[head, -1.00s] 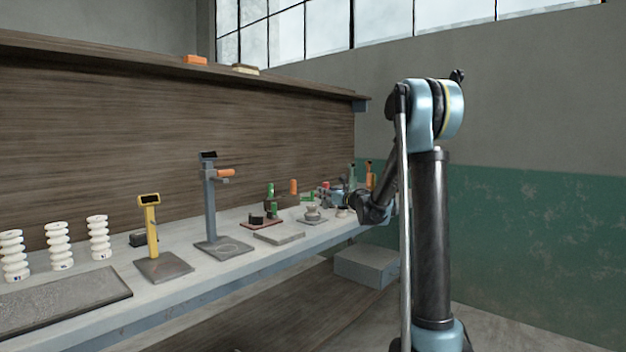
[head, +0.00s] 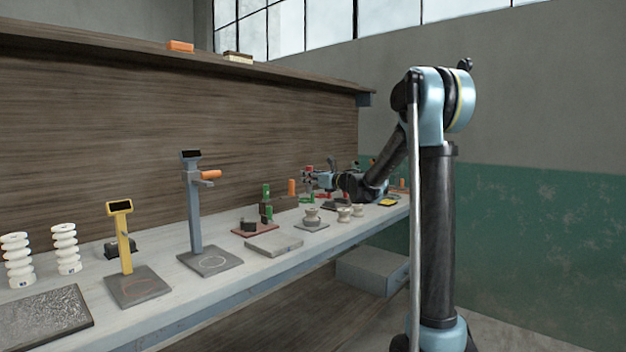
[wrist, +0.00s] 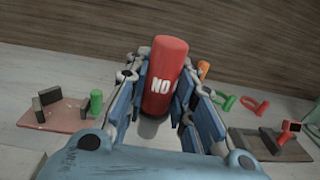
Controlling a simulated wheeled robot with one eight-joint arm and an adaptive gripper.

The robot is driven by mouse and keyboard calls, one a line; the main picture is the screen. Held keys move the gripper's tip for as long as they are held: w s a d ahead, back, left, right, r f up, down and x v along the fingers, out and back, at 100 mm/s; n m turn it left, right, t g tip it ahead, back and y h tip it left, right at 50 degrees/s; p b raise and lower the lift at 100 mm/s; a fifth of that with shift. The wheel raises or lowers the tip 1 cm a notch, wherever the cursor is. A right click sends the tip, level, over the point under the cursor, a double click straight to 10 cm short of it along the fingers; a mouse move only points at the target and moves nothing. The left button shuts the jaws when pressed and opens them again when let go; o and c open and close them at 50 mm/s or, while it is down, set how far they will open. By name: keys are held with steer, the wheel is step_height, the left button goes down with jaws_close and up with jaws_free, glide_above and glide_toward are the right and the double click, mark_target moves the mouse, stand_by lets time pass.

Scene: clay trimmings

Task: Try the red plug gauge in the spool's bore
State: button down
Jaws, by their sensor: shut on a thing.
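The red plug gauge (wrist: 165,75), a red cylinder marked "NO", is between the blue fingers of my gripper (wrist: 160,100) in the wrist view. My gripper is shut on it. In the head view my gripper (head: 318,178) is small and above the bench's far part, with a bit of red at its tip. A pale spool (head: 311,216) sits on a grey plate below and slightly left of my gripper, apart from it. Two more pale spool-like pieces (head: 350,212) stand to its right. The spool's bore cannot be made out.
A reddish board (head: 255,229) with dark blocks and green cylinders lies left of the spool. A grey slab (head: 273,244), a grey stand (head: 195,215) and a yellow stand (head: 123,240) line the bench. White ribbed stacks (head: 65,248) stand at far left. The wooden back wall rises behind.

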mark_target(311, 192)
steer(key=shift+w+d+f, duration=0.2)
steer(key=shift+d+f, duration=0.1)
steer(key=shift+f, duration=0.25)
step_height(311, 192, down, 2)
steer(key=shift+d, duration=0.15)
steer(key=shift+f, duration=1.2)
steer(key=shift+s, duration=0.15)
stand_by(0.4)
steer(key=shift+s+f, duration=0.1)
steer(key=shift+f, duration=0.55)
stand_by(1.2)
steer(key=shift+r, duration=0.15)
steer(key=shift+r, duration=2.4)
